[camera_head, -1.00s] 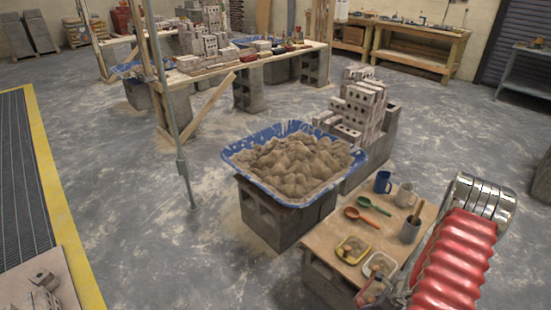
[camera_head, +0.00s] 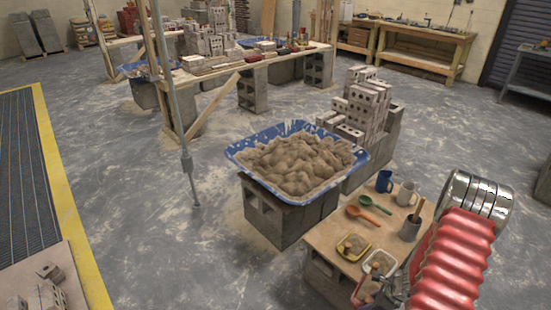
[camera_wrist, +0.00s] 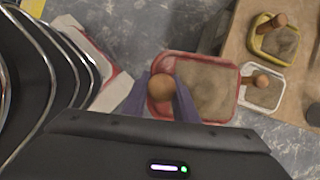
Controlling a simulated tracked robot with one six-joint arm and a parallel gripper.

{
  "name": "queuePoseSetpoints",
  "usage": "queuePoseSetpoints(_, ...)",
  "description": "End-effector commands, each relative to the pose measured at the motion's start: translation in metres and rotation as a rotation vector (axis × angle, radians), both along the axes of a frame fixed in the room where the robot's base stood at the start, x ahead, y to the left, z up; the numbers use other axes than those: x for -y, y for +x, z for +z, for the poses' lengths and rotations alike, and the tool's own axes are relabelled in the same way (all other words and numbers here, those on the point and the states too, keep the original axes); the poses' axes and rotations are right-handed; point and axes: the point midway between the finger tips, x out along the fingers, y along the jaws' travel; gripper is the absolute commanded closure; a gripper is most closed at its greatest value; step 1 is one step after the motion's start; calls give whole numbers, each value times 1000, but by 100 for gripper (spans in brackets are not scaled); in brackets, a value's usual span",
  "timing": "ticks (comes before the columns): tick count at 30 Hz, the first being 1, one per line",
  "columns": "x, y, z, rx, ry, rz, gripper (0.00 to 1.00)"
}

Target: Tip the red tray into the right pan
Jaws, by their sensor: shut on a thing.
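The red tray (camera_wrist: 240,70) holds grey-brown mortar and has a round wooden knob (camera_wrist: 162,87). My gripper (camera_wrist: 160,98) is shut on this knob, one finger on each side. In the wrist view the tray is beside the wooden board's edge, with floor around it. In the head view the red tray (camera_head: 363,289) shows only in part, beside my gripper (camera_head: 385,290) at the bottom. It looks roughly level. A large blue pan (camera_head: 345,178) heaped with mortar stands on grey blocks. I cannot tell which pan is the right one.
The wooden board (camera_head: 325,231) carries a yellow tray (camera_head: 341,250), a white tray (camera_head: 368,270), orange (camera_head: 366,217) and green (camera_head: 376,205) spoons, a blue mug (camera_head: 384,182), a pale mug (camera_head: 405,194) and a grey pot (camera_head: 409,231). A brick stack (camera_head: 365,105) stands behind.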

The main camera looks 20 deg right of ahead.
Motion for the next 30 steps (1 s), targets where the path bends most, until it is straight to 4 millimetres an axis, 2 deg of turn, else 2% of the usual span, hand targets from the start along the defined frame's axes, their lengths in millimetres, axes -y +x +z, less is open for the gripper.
queuePoseSetpoints(7, -10, 11, 15, 3, -4, 184, 100)
queuePoseSetpoints(14, -32, 26, 35, 2, -4, 456, 100)
queuePoseSetpoints(20, -61, 41, 59, 2, -4, 785, 100)
queuePoseSetpoints(30, -118, 62, 110, 1, -5, 1498, 100)
